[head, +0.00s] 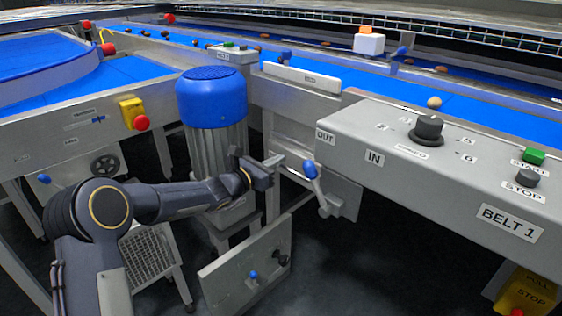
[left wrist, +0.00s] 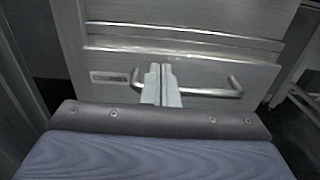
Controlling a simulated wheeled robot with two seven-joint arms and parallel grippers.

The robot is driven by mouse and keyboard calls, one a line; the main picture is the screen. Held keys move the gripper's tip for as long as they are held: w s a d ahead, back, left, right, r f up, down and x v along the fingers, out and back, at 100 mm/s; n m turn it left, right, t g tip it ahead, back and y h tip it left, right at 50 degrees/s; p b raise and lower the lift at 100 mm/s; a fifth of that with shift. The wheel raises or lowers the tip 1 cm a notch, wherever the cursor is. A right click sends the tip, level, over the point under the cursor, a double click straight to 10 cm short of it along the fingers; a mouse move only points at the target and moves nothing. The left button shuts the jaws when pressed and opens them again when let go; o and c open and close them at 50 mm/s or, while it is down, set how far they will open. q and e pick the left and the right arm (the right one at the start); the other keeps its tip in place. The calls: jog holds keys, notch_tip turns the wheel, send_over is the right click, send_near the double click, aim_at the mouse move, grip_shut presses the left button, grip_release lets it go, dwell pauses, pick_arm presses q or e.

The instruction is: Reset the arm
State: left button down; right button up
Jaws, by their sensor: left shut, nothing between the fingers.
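My left arm reaches in from the left in the head view. Its gripper (head: 272,164) is in the gap between the blue-capped motor and the grey control console, left of a blue-knobbed lever. In the left wrist view the two pale fingers (left wrist: 161,80) are together, with nothing between them. They point at a grey metal panel (left wrist: 200,62) and overlap the line of a bent metal bar handle (left wrist: 215,91). I cannot tell whether they touch the handle. My right gripper is not in view.
The blue-capped motor (head: 211,97) stands close behind my forearm. The lever (head: 311,170) is just right of the gripper. The console (head: 440,165) carries a dark knob, green and grey buttons. A tilted grey panel (head: 247,268) stands below.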

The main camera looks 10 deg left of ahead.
pick_arm(q)
jog(key=p+v, duration=0.2)
jog(key=v, duration=0.9)
jog(key=s+d+r+m+g, duration=0.2)
jog(key=s+r+m+g, duration=0.15)
jog(key=s+m, duration=0.55)
jog(key=s+d+r+m+g, duration=0.2)
jog(key=s+d+m+g, duration=0.15)
jog(key=s+m, duration=0.55)
jog(key=s+a+f+m+g+y, duration=0.1)
jog(key=s+a+f+m+y, duration=0.25)
jog(key=s, duration=0.65)
jog(key=s+a+f+m+g+y, duration=0.1)
jog(key=s+a+f+m+y, duration=0.3)
jog(key=s, duration=0.6)
notch_tip(320, 180, up, 31)
jog(key=a+m+p, duration=0.1)
jog(key=p, duration=3)
jog(key=shift+s+a+p, duration=0.25)
jog(key=shift+s+p, duration=0.1)
